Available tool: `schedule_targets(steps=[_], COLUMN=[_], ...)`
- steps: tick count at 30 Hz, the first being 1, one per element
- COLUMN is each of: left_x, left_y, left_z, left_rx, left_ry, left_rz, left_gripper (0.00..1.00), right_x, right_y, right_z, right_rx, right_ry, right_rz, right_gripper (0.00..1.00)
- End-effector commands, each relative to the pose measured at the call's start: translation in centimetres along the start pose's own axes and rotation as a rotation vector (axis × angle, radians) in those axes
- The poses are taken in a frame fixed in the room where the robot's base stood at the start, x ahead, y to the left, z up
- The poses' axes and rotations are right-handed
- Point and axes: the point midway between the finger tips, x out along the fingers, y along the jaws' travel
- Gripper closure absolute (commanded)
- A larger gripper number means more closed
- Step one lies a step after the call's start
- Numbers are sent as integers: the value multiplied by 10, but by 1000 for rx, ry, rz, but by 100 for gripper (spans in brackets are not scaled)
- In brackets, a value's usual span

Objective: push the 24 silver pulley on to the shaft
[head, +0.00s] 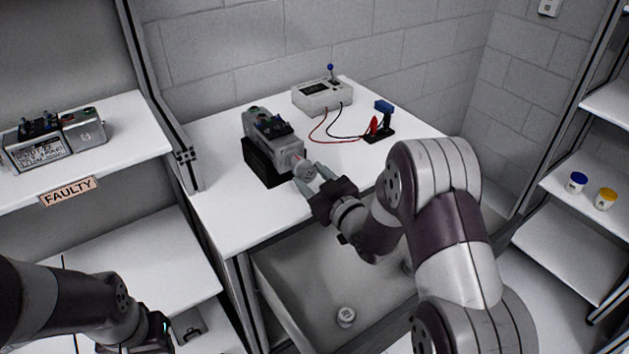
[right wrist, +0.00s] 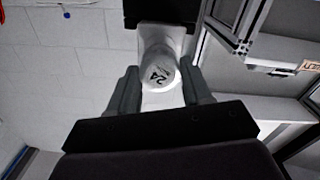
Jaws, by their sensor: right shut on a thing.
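The silver pulley (right wrist: 160,74) marked 24 sits between the fingers of my right gripper (right wrist: 159,82) in the right wrist view, its numbered face toward the camera. In the head view my right gripper (head: 309,174) is shut on the pulley (head: 303,170) at the front end of the grey servo motor (head: 284,151). The motor rests on a black stand (head: 262,165) on the white table. The shaft is hidden behind the pulley, so I cannot tell how far on it is. My left gripper (head: 152,338) is at the bottom left, mostly cut off, its fingers unclear.
A white meter box (head: 322,96) with red and black leads stands behind. A blue-topped tool holder (head: 383,115) is right of the motor. A small round part (head: 345,316) lies in the grey bin (head: 300,290) below. Another servo unit (head: 50,141) sits on the shelf labelled FAULTY.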

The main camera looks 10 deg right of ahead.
Motion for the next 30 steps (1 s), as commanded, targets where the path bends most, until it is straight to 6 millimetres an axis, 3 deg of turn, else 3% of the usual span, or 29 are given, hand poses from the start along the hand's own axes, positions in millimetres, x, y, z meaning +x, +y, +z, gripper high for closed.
schedule_targets(steps=[6, 7, 9, 30], left_x=[0, 0, 0, 0], left_y=[0, 0, 0, 0], left_z=[0, 0, 0, 0], left_rx=[0, 0, 0, 0], left_ry=[0, 0, 0, 0], left_rz=[0, 0, 0, 0], left_gripper=[61, 61, 61, 61], right_x=[0, 0, 0, 0], right_y=[0, 0, 0, 0], right_z=[0, 0, 0, 0], right_rx=[0, 0, 0, 0], right_ry=[0, 0, 0, 0], right_rz=[0, 0, 0, 0], right_gripper=[90, 45, 22, 19])
